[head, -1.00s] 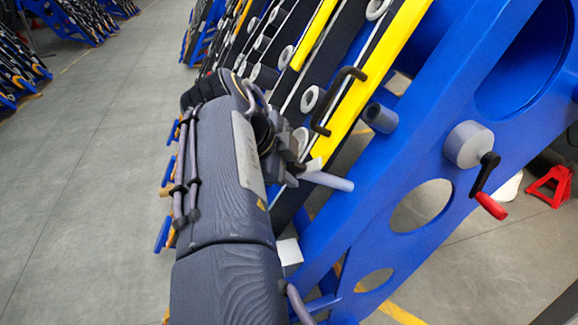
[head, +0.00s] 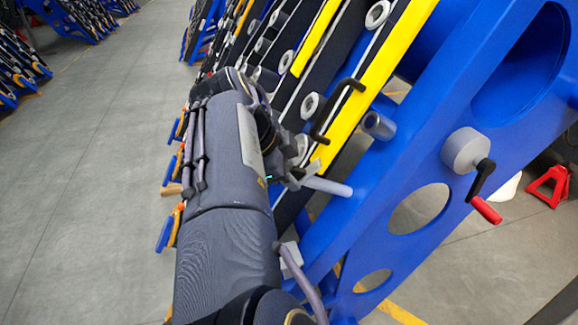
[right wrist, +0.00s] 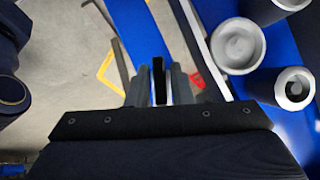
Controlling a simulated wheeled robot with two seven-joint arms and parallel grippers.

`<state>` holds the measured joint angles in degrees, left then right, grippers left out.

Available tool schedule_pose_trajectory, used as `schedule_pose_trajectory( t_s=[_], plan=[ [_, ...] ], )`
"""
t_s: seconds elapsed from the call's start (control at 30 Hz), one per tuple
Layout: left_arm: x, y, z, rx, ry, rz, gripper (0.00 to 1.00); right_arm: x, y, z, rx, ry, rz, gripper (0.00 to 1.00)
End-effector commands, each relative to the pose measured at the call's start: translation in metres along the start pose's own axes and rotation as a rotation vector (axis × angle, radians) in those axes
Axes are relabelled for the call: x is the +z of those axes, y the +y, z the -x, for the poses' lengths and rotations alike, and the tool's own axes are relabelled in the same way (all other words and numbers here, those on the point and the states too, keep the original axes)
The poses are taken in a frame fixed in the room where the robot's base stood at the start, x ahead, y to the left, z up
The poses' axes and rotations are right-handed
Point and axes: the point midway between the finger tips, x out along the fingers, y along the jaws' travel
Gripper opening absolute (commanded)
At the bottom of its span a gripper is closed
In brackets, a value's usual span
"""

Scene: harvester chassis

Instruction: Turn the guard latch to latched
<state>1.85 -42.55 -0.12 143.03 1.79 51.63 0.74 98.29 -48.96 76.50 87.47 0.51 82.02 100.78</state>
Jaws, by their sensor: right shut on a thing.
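My right gripper (right wrist: 161,88) is shut on a thin dark upright piece (right wrist: 158,78), which looks like the lever of the guard latch. Only a small part of it shows between the two grey fingers in the right wrist view. In the head view my right arm reaches up from the bottom, and the gripper (head: 288,176) is mostly hidden behind the wrist, beside the blue frame's lower edge. The yellow guard (head: 372,75) with a black handle (head: 336,110) slopes above and right of it. The latch's angle cannot be told. My left gripper is not in view.
A grey peg (head: 328,186) sticks out just right of the gripper. A grey hub with a red-handled crank (head: 486,209) sits on the blue side frame (head: 425,150). A grey tube (head: 379,125) is above the peg. Open floor (head: 90,180) lies left.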

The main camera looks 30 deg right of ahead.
Motion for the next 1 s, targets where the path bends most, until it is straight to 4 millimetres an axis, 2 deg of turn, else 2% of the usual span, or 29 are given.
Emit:
schedule_pose_trajectory(
  t_s=[0.1, 0.5, 1.0],
  plan=[
    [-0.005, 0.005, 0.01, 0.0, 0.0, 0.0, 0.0, -0.002, -0.002, 0.003, 0.05, 0.001, 0.075, 0.0],
    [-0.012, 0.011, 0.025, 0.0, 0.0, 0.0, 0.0, -0.001, -0.002, 0.001, 0.17, 0.002, 0.274, 0.0],
    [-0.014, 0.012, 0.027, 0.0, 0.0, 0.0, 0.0, 0.0, -0.001, 0.0, 0.199, 0.002, 0.326, 0.0]
  ],
)
